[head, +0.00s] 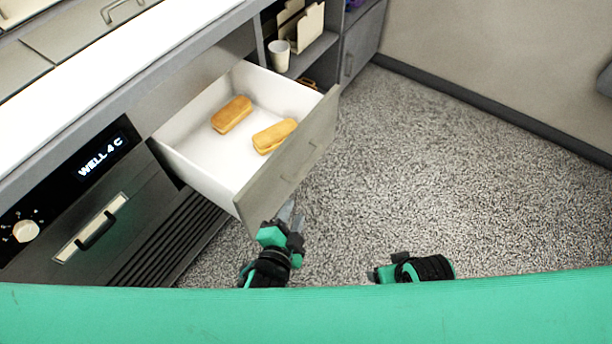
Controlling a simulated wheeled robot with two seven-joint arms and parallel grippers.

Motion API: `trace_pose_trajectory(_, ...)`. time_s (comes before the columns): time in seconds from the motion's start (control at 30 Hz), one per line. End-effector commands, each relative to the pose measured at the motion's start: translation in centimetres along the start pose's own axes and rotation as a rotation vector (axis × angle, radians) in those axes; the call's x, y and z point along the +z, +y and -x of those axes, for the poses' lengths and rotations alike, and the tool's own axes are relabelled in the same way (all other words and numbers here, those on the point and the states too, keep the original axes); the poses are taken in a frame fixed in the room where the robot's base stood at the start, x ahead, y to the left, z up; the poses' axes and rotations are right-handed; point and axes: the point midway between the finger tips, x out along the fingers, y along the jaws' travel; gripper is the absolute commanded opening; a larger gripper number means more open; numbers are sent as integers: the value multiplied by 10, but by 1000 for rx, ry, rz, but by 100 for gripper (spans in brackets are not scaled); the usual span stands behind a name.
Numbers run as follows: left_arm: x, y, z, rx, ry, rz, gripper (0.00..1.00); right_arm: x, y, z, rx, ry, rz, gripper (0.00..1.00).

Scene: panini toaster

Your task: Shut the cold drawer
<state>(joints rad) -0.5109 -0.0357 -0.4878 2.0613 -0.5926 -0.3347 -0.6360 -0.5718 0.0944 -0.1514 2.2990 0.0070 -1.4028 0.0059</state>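The cold drawer (256,205) is pulled well out of the counter, its white inside showing. Two golden bread pieces lie in it, one at the left (232,114) and one nearer the front (274,136). The drawer's grey front faces the lower right, with a handle on it. My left gripper (291,215) is just outside the lower part of the drawer front, close to it; I cannot tell if it touches. Its grey fingertips show, but their gap is unclear. My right gripper (373,275) is off to the right over the carpet, apart from the drawer, its fingers mostly hidden.
A dark appliance panel (60,200) with a lit display, a knob and a handle is left of the drawer. A white cup (279,55) and upright boards (303,27) stand on a shelf behind it. The carpet (430,180) to the right is clear.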

Motion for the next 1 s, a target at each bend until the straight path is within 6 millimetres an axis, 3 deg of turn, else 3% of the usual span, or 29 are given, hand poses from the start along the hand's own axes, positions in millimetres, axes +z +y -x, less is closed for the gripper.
trace_pose_trajectory(0.13,-10,-20,6,-51,17,-28,35,0,0,17,0,10,-1,76)
trace_pose_trajectory(0.37,-13,-26,-7,-60,21,-34,35,-1,0,23,0,14,-2,76)
trace_pose_trajectory(1.0,-14,-31,-113,-58,20,-33,35,-2,0,44,0,41,-1,76)
